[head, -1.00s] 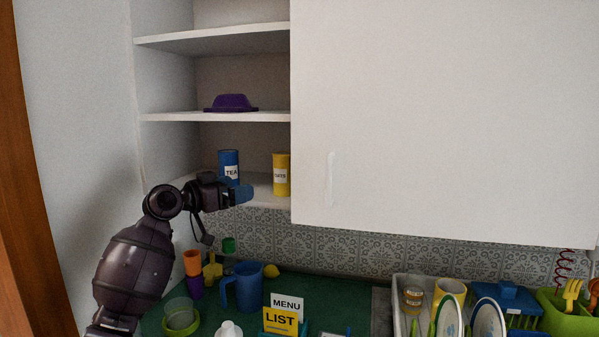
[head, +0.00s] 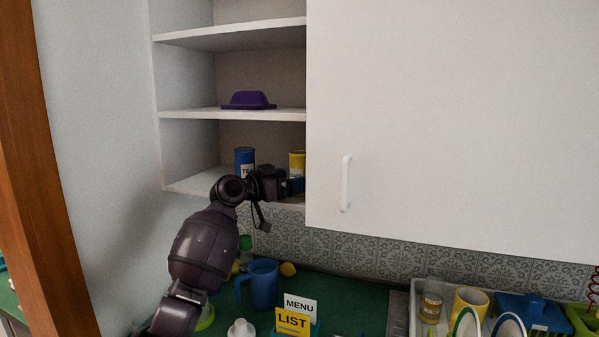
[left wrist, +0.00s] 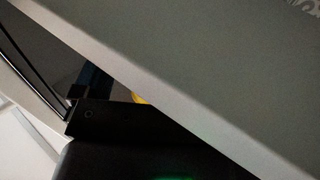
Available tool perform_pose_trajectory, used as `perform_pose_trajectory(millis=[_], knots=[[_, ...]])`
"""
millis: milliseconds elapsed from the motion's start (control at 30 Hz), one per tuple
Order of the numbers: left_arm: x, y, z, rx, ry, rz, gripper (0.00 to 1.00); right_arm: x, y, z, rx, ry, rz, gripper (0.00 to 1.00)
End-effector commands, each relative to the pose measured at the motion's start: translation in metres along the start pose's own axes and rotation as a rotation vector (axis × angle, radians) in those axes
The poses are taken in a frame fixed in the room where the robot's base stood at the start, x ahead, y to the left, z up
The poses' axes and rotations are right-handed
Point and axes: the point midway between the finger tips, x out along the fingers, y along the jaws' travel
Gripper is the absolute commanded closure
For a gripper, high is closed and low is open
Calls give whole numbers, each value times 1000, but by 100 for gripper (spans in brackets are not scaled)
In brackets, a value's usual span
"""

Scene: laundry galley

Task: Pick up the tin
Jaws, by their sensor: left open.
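A blue tin marked TEA (head: 244,158) stands upright on the lowest shelf of the open cabinet. A yellow tin (head: 297,160) stands to its right, by the edge of the closed cabinet door; its label and lower part are mostly hidden. My left gripper (head: 293,187) is open, at the shelf's front edge, in front of and just below the yellow tin. I cannot tell whether it touches the tin. In the left wrist view a small patch of yellow (left wrist: 139,98) shows beside my dark gripper, largely hidden by a pale slab. My right gripper is not in view.
The white cabinet door (head: 450,120) with its handle (head: 346,183) is close on the right. Below, the green counter holds a blue jug (head: 264,284), MENU and LIST signs (head: 293,320) and a dish rack (head: 413,300).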

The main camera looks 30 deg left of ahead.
Motion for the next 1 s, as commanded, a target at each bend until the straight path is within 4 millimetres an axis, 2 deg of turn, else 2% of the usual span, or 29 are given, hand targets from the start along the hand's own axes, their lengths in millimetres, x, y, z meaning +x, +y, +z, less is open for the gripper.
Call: perform_pose_trajectory(millis=[33,200,533,933,1000], knots=[[9,1,-4,-3,1,1,9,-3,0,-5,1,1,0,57],[28,0,-3,-2,1,0,9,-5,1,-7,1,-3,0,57],[34,0,-1,1,0,0,9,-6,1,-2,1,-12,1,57],[34,0,-1,1,0,0,69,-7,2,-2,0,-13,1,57],[34,0,-2,1,2,-1,72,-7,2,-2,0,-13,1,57]])
